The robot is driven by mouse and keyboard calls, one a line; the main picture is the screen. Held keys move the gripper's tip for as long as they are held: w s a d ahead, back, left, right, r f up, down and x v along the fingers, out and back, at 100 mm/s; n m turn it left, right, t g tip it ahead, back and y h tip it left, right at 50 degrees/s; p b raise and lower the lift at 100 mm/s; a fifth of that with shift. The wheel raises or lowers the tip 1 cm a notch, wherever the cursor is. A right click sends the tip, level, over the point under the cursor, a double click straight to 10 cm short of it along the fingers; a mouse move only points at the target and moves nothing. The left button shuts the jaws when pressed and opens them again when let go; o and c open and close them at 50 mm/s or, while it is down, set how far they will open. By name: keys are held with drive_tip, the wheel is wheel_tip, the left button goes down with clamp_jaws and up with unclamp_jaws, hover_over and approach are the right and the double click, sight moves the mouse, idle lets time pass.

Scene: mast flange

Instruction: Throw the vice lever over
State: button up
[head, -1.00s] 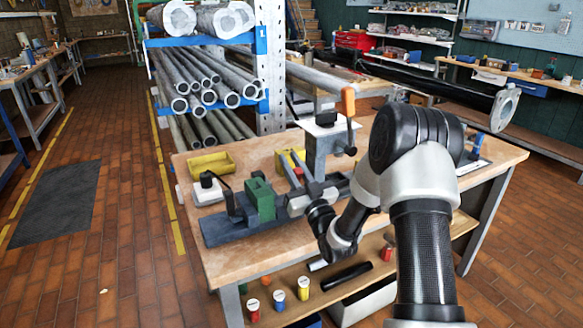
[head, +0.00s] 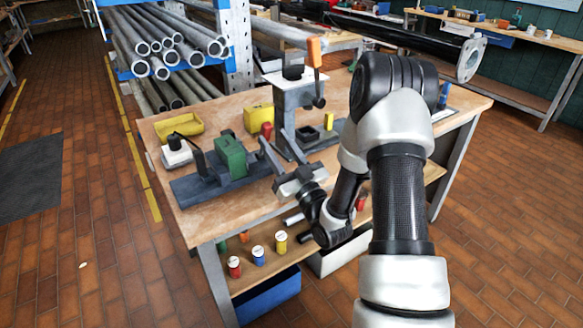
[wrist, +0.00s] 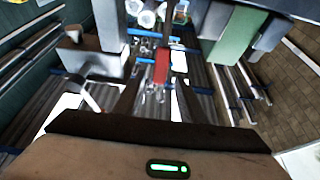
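The vice (head: 215,185), a dark base with a green block (head: 231,156), lies on the bench at the left. A dark bar (head: 199,160) slants up at its left end. My gripper (head: 275,146) is over the bench, to the right of the green block. Its two dark fingers are apart in the wrist view (wrist: 158,84), with nothing seen held. A red grip-like piece (wrist: 161,66) shows beyond and between the fingertips. It is likely the red piece (head: 267,130) in the head view. I cannot tell whether it is the lever's handle.
A grey stand (head: 290,105) with an orange-handled lever (head: 314,52) rises close behind my gripper. Yellow bins (head: 178,125) and a white block with a black knob (head: 176,150) stand on the bench (head: 205,215). Red, blue and yellow cans (head: 258,256) are below. Pipes (head: 165,45) fill a rack behind.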

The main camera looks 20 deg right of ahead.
drive_tip(key=b+v, duration=0.1)
drive_tip(key=v, duration=0.7)
drive_tip(key=shift+s, duration=0.2)
drive_tip(key=shift+f, duration=0.1)
